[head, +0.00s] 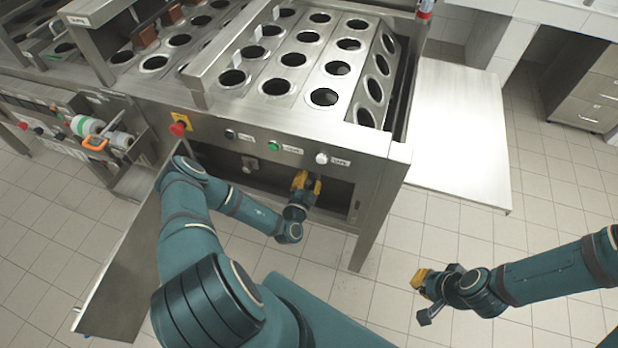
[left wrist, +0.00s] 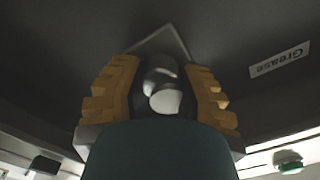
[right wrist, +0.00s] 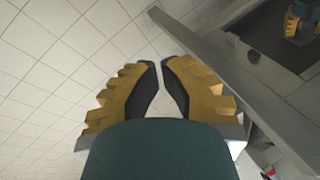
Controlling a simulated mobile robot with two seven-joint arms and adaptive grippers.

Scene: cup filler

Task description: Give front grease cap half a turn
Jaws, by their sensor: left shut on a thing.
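My left gripper (head: 305,183) reaches into the open bay (head: 335,192) in the front of the steel machine. In the left wrist view its yellow fingers stand on both sides of the dark, rounded front grease cap (left wrist: 163,92), which has a pale end, and are shut on it. The cap is mostly hidden in the head view. A label reading "Grease" (left wrist: 280,59) is beside it. My right gripper (head: 424,288) is empty over the floor, away from the machine. In the right wrist view its fingertips (right wrist: 161,63) nearly meet.
The bay's open door (head: 125,265) stands out on the left. Above the bay are a red stop button (head: 178,128), a green button (head: 274,146) and a white knob (head: 321,158). Another small fitting (head: 250,165) is inside the bay. Tiled floor is free on the right.

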